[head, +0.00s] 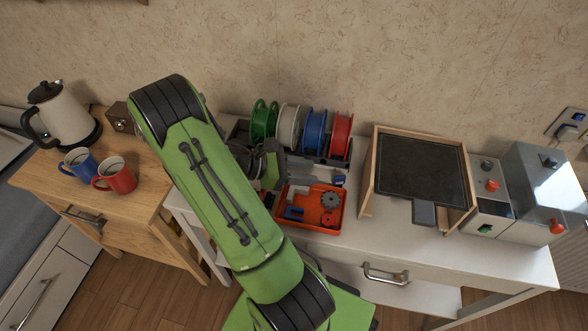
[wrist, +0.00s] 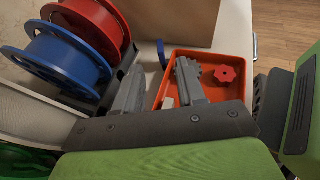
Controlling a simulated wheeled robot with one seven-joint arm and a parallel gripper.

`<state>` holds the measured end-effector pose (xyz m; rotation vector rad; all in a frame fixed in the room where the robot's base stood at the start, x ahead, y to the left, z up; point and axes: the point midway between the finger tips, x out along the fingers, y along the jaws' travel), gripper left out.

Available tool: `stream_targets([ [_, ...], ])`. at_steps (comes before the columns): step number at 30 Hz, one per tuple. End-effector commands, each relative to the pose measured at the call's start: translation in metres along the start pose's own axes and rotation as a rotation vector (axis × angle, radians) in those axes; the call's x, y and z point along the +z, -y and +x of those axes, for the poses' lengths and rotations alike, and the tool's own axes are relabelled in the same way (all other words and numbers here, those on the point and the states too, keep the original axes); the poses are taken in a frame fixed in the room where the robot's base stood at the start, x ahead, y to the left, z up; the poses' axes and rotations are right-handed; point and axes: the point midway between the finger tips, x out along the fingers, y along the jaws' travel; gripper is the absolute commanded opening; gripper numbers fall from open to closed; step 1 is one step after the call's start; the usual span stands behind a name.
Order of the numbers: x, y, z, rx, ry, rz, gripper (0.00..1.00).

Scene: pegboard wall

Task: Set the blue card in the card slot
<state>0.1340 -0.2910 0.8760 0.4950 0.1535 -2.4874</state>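A small blue piece (head: 339,180), possibly the blue card, lies on the white table just behind the orange-red tray (head: 333,228); it also shows in the wrist view (wrist: 161,50). It is too small to identify surely. My gripper (wrist: 158,72) is open, its two grey fingers apart with nothing held between them. It is between the spool rack and the tray; in the head view my arm partly hides it. The blue piece shows beyond the fingertips, apart from them. I cannot clearly make out the card slot in either view.
Green, white, blue (head: 314,133) and red (head: 341,136) spools stand in a rack behind. The tray holds a gear (head: 331,200), red knob and blue bracket. A wooden-framed dark panel (head: 420,168) and a machine with red knobs (head: 492,185) stand right. A kettle and mugs are left.

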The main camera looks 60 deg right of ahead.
Motion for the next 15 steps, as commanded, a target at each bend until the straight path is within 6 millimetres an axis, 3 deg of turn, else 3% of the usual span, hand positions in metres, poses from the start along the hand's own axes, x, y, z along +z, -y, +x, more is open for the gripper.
stream_targets([
  [8,0.000,0.000,-0.006,0.009,-0.032,0.032,0.39],
  [11,0.001,0.003,-0.029,0.035,-0.161,0.153,0.39],
  [15,0.002,0.018,-0.085,0.059,-0.474,0.392,0.39],
])
